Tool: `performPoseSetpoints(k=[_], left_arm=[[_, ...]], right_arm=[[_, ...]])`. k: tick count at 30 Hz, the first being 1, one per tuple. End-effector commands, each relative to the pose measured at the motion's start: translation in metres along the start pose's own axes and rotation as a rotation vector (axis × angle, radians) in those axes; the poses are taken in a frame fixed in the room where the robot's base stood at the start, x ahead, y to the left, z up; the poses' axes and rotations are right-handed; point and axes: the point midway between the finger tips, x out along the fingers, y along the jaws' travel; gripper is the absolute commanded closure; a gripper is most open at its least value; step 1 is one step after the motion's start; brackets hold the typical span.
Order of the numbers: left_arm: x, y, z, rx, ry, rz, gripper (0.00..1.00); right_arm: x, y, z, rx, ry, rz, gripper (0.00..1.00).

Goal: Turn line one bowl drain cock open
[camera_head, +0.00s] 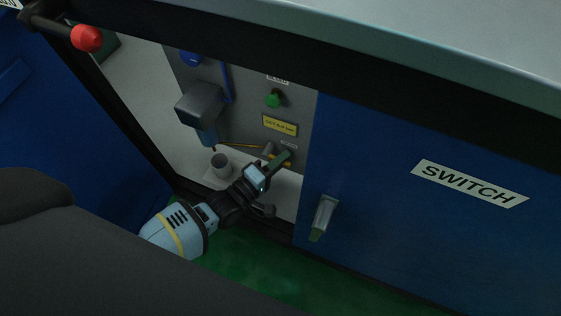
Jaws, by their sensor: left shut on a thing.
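My left gripper (278,163) reaches in from the lower left through the cabinet opening. Its jaws are shut on a small dark green handle (285,156) just under a small white label (289,144), which I cannot read. I take this to be the drain cock; brass shows beside it, and the jaws partly hide it, so its turn angle is unclear. A grey cup (221,164) stands on the white ledge below. My right gripper is not in view.
A green knob (273,99) and yellow plate (280,125) are on the grey panel above my gripper. A blue door marked SWITCH (469,183), with a metal handle (323,217), bounds the right. A red-ended lever (87,38) sticks out upper left.

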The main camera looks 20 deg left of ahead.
Motion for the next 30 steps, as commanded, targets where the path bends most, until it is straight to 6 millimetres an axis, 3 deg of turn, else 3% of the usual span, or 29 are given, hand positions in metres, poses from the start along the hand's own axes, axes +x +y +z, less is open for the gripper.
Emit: performPoseSetpoints(k=[23,24,29,30], left_arm=[[-0.0003,0.0044,0.0002,-0.104,-0.001,0.041,1.0],[-0.0003,0.0044,0.0002,-0.104,0.0,0.041,0.84],[-0.0002,0.0045,0.0002,-0.103,0.0,0.041,0.64],[-0.0002,0.0045,0.0001,-0.102,0.0,0.041,0.64]], right_arm=[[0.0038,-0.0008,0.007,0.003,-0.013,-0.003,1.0],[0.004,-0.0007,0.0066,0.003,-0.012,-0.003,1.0],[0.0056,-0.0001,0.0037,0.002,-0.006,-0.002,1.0],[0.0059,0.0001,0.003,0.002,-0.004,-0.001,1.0]])
